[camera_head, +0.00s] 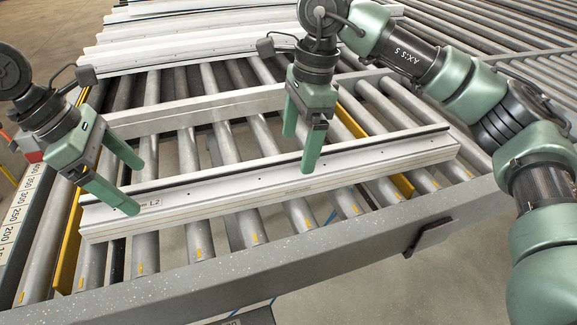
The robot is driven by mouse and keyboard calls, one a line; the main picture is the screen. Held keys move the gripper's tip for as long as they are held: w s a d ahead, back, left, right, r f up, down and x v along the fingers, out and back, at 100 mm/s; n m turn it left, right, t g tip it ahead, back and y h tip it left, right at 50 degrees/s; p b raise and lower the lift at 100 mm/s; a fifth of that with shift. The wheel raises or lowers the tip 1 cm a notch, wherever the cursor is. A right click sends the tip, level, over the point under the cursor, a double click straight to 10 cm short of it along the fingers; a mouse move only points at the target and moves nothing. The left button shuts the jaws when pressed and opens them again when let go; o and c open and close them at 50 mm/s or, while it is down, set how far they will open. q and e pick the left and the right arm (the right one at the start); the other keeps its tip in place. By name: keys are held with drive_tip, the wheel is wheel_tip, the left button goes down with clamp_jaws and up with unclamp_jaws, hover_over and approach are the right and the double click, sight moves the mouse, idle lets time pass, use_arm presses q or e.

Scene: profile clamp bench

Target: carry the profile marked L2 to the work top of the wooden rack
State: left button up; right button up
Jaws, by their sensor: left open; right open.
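The profile marked L2 (240,197) is a long pale bar with a dark groove along its top and an L2 label near its left end. It lies across the rollers near the front rail. My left gripper (133,187) is open above the left end, with one finger in front of the label and the other behind the bar. The wooden rack is not in view.
Another pale profile (200,110) lies across the rollers behind the L2 bar. Several more profiles (190,35) are stacked at the back. A grey front rail (300,250) borders the roller bench. A numbered scale (17,215) runs along the left edge. Bare rollers lie at the right.

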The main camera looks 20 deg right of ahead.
sight(293, 171)
use_arm(q)
drive_tip(key=shift+d+f, duration=0.1)
drive_tip(key=shift+f, duration=0.2)
use_arm(e)
drive_tip(key=shift+f, duration=0.3)
use_arm(q)
drive_tip(key=x, duration=0.7)
drive_tip(key=shift+d+f, duration=0.1)
use_arm(e)
drive_tip(key=f, duration=0.4)
drive_tip(key=a+f, duration=0.1)
drive_tip(key=f, duration=0.2)
drive_tip(key=shift+a, duration=0.1)
use_arm(q)
clamp_jaws()
use_arm(e)
clamp_jaws()
